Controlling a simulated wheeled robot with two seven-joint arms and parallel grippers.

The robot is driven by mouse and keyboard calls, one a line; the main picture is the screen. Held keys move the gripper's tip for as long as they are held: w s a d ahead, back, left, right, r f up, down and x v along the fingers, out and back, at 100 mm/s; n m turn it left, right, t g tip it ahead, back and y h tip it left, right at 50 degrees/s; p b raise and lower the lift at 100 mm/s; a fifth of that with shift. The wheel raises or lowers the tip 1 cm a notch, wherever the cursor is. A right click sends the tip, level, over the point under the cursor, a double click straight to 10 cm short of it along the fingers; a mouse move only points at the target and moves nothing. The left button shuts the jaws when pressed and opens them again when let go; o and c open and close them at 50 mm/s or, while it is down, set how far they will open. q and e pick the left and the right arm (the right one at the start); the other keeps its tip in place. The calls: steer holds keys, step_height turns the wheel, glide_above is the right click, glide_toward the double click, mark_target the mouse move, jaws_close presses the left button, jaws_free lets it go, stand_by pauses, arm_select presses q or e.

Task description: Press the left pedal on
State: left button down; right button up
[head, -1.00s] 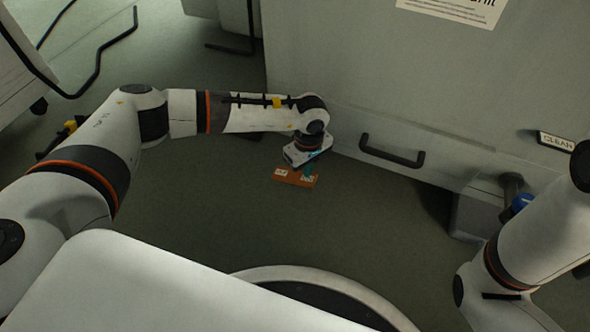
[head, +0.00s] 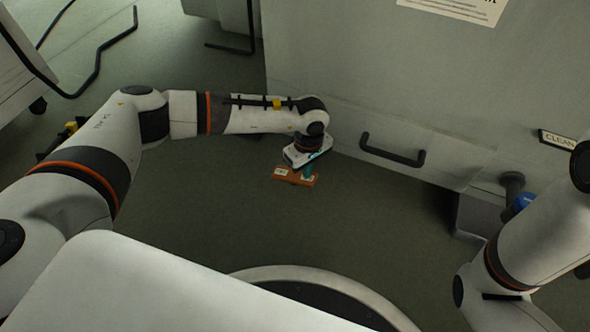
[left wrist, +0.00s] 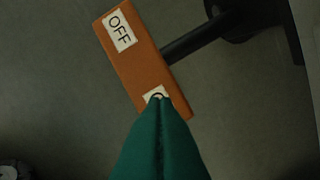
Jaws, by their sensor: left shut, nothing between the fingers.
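The left pedal (head: 284,179) is an orange bar with a white label near each end, low in front of the grey cabinet. In the left wrist view the pedal (left wrist: 137,65) shows an "OFF" label at its upper end, and a dark rod runs from it to a dark base. My left gripper (head: 308,172) points down at the pedal's right end. In the left wrist view its green fingers (left wrist: 160,102) are shut, empty, and partly cover the second label. I cannot tell if the tips touch the pedal. My right gripper is out of view.
The grey cabinet (head: 400,90) with a black handle (head: 392,152) stands just behind. A "CLEAN" sign (head: 556,139) and a grey box-like part (head: 470,215) with a blue piece are at the right. The floor (head: 215,220) in front is clear.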

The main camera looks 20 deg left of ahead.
arm_select(q)
steer(key=shift+a+f+b, duration=0.1)
steer(key=shift+f+b, duration=0.45)
steer(key=shift+f, duration=0.4)
step_height(320, 180, up, 7)
steer(key=p, duration=0.6)
steer(key=shift+r, duration=0.2)
steer(key=shift+f, duration=0.1)
stand_by(0.5)
